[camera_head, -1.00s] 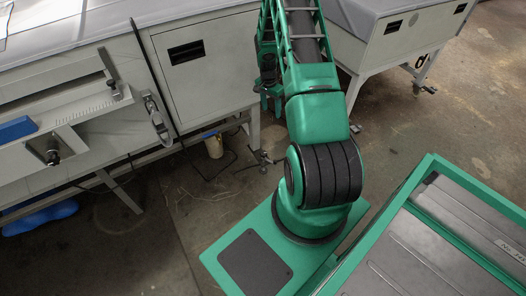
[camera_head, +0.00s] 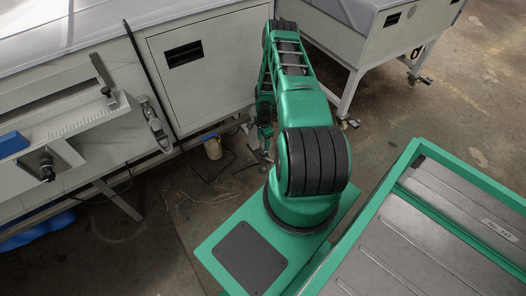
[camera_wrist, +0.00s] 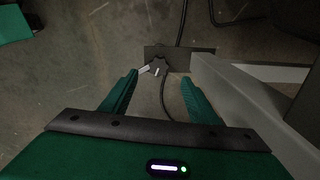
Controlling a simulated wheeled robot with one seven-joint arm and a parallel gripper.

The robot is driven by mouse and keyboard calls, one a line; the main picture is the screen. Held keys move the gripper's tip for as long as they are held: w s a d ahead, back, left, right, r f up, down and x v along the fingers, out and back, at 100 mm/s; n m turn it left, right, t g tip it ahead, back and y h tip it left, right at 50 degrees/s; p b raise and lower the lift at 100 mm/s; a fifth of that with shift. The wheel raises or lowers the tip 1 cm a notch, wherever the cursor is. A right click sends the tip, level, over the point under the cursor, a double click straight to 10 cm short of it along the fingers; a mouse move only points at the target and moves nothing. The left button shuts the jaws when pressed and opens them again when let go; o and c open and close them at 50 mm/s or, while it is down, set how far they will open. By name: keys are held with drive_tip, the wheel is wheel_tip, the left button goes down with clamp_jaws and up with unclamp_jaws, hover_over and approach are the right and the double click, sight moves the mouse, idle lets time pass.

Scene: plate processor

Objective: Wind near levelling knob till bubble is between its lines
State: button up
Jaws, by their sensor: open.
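In the wrist view a dark star-shaped knob (camera_wrist: 158,66) with small pale tabs stands over a dark flat foot plate (camera_wrist: 203,59) on the floor. The plate sits at the end of a grey leg (camera_wrist: 225,88). My gripper (camera_wrist: 159,76) is open, its two green fingers spread on either side below the knob in the picture. I see nothing held, and cannot tell whether a finger touches the knob. In the head view my gripper (camera_head: 264,138) points down beside the near cabinet. No bubble or vial can be made out in either view.
A grey cabinet (camera_head: 205,80) with a dark handle stands behind my arm, and a second cabinet (camera_head: 365,30) on castors stands to the right. A dark cable (camera_wrist: 164,97) runs over the floor near the knob. A pale cup-like object (camera_head: 212,148) stands under the cabinet.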

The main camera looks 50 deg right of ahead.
sight(264, 152)
drive_tip(key=f, duration=0.9)
drive_tip(key=shift+s+d, duration=0.15)
drive_tip(key=shift+d, duration=0.05)
drive_tip(key=c, duration=1)
drive_tip(key=shift+c, duration=0.2)
drive_tip(key=shift+n, duration=0.3)
